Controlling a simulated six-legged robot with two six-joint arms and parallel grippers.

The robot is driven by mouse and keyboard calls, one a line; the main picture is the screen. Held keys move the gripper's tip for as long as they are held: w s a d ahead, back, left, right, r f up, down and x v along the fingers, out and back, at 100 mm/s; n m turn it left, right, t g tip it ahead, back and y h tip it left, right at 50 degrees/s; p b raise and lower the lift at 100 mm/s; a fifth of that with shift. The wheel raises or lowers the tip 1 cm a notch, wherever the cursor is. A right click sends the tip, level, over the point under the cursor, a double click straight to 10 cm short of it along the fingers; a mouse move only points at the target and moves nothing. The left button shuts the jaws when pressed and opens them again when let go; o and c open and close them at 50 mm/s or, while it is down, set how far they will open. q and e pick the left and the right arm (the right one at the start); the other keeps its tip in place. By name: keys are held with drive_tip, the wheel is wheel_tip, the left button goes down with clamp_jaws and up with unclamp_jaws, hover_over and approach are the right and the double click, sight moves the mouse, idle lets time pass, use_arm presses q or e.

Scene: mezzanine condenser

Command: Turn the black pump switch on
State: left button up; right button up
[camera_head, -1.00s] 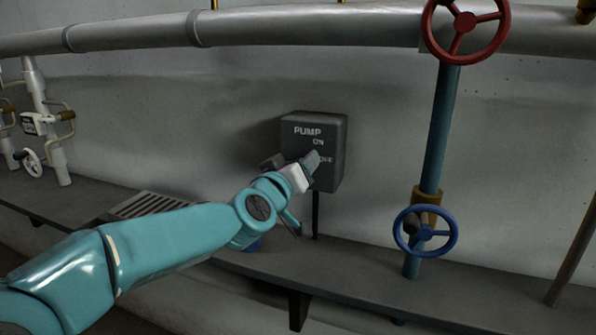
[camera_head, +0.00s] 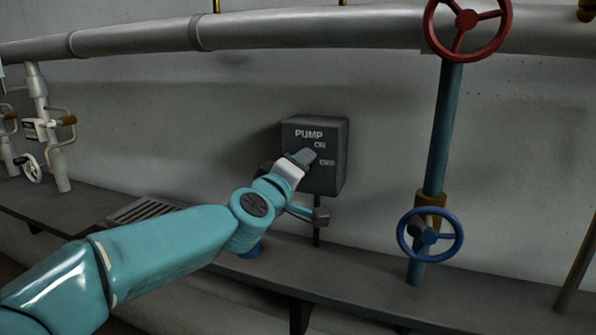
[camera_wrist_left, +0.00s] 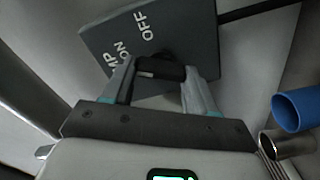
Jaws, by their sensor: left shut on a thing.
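The grey pump box (camera_head: 328,175) hangs on the wall in the middle of the head view, with PUMP, ON and OFF in white on its face. It also fills the top of the left wrist view (camera_wrist_left: 110,40). My left gripper (camera_head: 303,157) is at the face of the box, just left of the labels, and hides the switch in the head view. In the left wrist view the black switch (camera_wrist_left: 161,68) is between the two fingers of my left gripper (camera_wrist_left: 160,76), which is shut on it. ON and OFF show beyond the fingers. My right gripper is not in view.
A blue-green upright pipe with a red handwheel (camera_head: 466,20) and a blue handwheel (camera_head: 430,239) stands right of the box. A large grey pipe (camera_head: 300,28) runs above. A ledge with a grate (camera_head: 145,209) lies below. Wall space beside the box is clear.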

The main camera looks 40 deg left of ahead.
use_arm(q)
drive_tip(key=shift+a+r, duration=0.1)
drive_tip(key=shift+r, duration=0.1)
drive_tip(key=o, duration=1.1)
drive_tip(key=shift+w+f, duration=0.1)
drive_tip(key=shift+c, duration=0.2)
drive_tip(key=p+v, duration=0.3)
drive_tip(key=v, duration=1.3)
drive_tip(key=shift+d, duration=0.25)
